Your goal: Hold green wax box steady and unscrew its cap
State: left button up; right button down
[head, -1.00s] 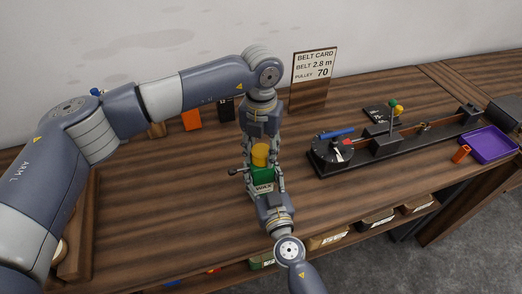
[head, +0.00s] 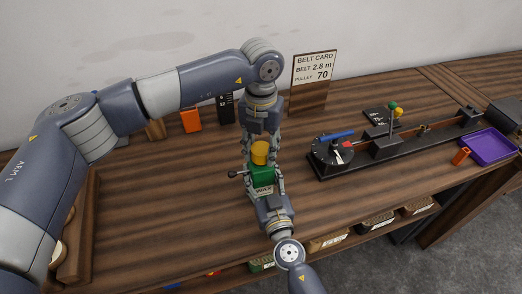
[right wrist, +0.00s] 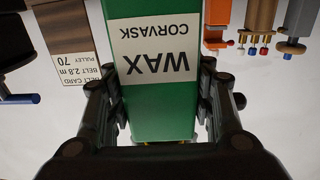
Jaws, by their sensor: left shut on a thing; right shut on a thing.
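The green wax box (head: 262,176) is upright near the middle of the bench, its white WAX label facing the front. It fills much of the right wrist view (right wrist: 168,118), upside down. My right gripper (head: 264,186) comes from the front and is shut on the box's sides. The yellow cap (head: 260,150) is at the top of the box. My left gripper (head: 260,143) comes down from above and is shut on the cap, with a finger on each side. Whether the cap has turned cannot be told. The box's underside is hidden.
A black dial device with a long rail (head: 390,148) stands to the right. An orange block (head: 190,120) and the belt card (head: 314,66) stand behind.

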aim_at(261, 148)
pick_arm(q)
jog(key=shift+r, duration=0.25)
jog(key=shift+r, duration=2)
pick_arm(e)
jog(key=c, duration=0.6)
grip_release()
jog(key=shift+c, duration=0.2)
